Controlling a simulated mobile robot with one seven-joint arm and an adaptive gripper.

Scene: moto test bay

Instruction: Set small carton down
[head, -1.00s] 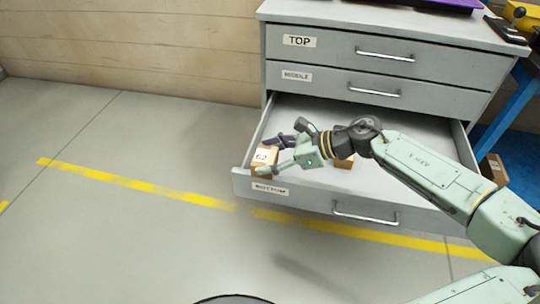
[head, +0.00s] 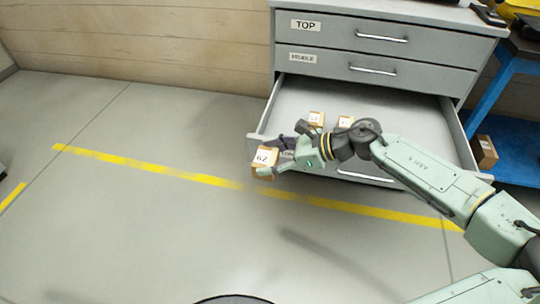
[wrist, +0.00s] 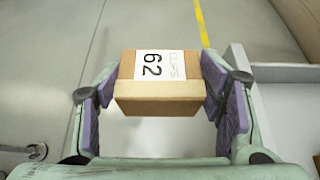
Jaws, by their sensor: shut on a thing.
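The small carton (head: 264,157) is a brown box with a white label reading 62. In the wrist view the carton (wrist: 158,88) sits between the purple-padded fingers of my gripper (wrist: 160,95), which is shut on its two sides. In the head view my gripper (head: 277,158) holds it by the front left corner of the open bottom drawer (head: 290,105). It appears raised clear of the drawer; its exact height I cannot tell. My arm hides part of the drawer front.
Two other labelled cartons, one on the left (head: 315,119) and one on the right (head: 345,121), lie inside the drawer. The drawer's back left is bare. Another box (head: 484,151) is on a blue shelf at right. Floor with a yellow line (head: 150,166) is clear.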

